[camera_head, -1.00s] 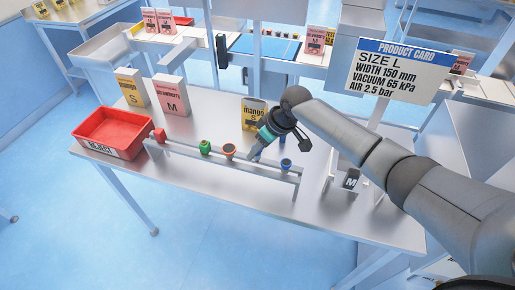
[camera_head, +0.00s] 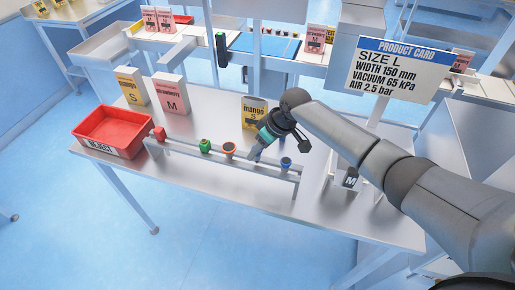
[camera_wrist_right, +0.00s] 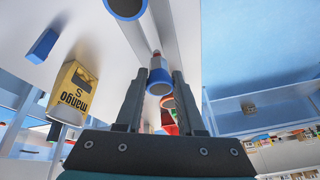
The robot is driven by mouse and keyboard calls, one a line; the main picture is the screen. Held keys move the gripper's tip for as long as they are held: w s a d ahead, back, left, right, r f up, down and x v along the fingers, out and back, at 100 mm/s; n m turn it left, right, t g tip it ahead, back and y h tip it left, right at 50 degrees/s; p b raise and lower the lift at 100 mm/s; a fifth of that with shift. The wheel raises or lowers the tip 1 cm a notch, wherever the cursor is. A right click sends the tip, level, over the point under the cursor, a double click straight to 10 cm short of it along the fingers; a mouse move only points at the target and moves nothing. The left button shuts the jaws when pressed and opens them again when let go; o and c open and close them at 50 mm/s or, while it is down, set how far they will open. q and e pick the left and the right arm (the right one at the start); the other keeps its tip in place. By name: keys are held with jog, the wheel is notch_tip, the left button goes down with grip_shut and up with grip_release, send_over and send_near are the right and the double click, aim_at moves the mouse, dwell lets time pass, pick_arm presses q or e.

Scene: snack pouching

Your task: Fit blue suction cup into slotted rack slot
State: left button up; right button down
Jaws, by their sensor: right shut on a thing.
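My right gripper (camera_head: 258,152) is at the slotted rack (camera_head: 220,161), between the orange cup (camera_head: 229,149) and a blue cup (camera_head: 286,163) near the rack's right end. In the wrist view the fingers of my right gripper (camera_wrist_right: 160,88) are shut on a blue suction cup (camera_wrist_right: 159,77) with a grey stem, close to the rack rail (camera_wrist_right: 180,30). The gripper mostly hides this held cup in the head view, and I cannot tell whether it is seated in a slot. My left gripper is not in view.
A green cup (camera_head: 205,146) and a red piece (camera_head: 159,134) are farther left on the rack. A red reject bin (camera_head: 112,128) stands at the table's left end. Mango (camera_head: 253,112) and strawberry (camera_head: 171,93) boxes stand behind. A product card (camera_head: 398,70) stands right.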

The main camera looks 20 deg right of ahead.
jog(key=shift+f+b, duration=0.55)
jog(key=shift+f, duration=0.45)
jog(key=shift+c, duration=2.2)
grip_release()
jog(key=v, duration=1.5)
jog(key=shift+p, duration=0.3)
